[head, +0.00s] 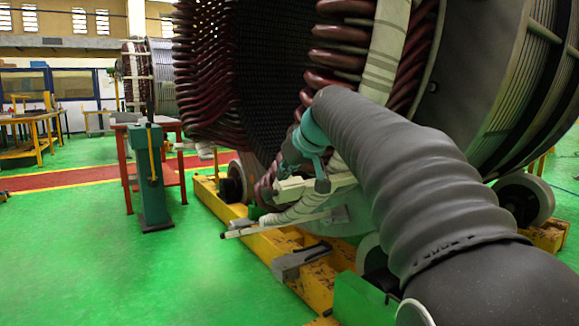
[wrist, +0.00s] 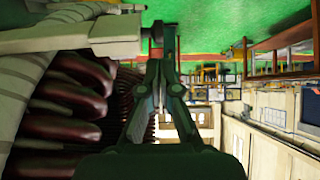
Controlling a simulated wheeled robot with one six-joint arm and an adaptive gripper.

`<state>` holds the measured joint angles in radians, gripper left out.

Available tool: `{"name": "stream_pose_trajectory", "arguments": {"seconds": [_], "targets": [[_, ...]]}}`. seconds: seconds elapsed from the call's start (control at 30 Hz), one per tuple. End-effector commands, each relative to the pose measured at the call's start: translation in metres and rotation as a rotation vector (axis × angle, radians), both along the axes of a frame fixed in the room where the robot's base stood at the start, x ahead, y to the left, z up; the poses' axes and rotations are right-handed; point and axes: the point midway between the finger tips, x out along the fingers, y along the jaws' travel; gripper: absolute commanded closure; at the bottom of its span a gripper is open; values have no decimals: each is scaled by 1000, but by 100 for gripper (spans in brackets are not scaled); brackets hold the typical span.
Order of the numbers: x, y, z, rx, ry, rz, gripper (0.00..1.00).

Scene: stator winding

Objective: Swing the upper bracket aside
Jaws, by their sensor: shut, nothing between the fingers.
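My gripper (wrist: 165,48) shows in the wrist view with its dark green fingers together and nothing between them. A pale cream bracket (wrist: 115,38) comes in from the left there, and its end lies right beside the fingertips. I cannot tell whether they touch. In the head view a cream bracket (head: 297,187) stands out from the lower front of the stator (head: 275,60), with a second pale bar (head: 285,222) below it.
Dark red winding coils (wrist: 75,95) fill the left of the wrist view, close to my gripper. A yellow base frame (head: 240,225) carries the stator on rollers. A green stand (head: 153,180) is left of it.

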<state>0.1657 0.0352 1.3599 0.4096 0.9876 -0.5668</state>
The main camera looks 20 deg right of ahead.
Motion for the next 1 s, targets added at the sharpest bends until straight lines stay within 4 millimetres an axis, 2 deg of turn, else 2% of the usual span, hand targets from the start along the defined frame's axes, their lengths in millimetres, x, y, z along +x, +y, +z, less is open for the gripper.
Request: {"name": "stream_pose_trajectory", "arguments": {"seconds": [0.2, 0.43, 1.0], "targets": [[29, 9, -28, 1, 2, 1, 100], [50, 16, -46, 0, 1, 1, 100], [57, 17, -52, -1, 0, -2, 100]]}}
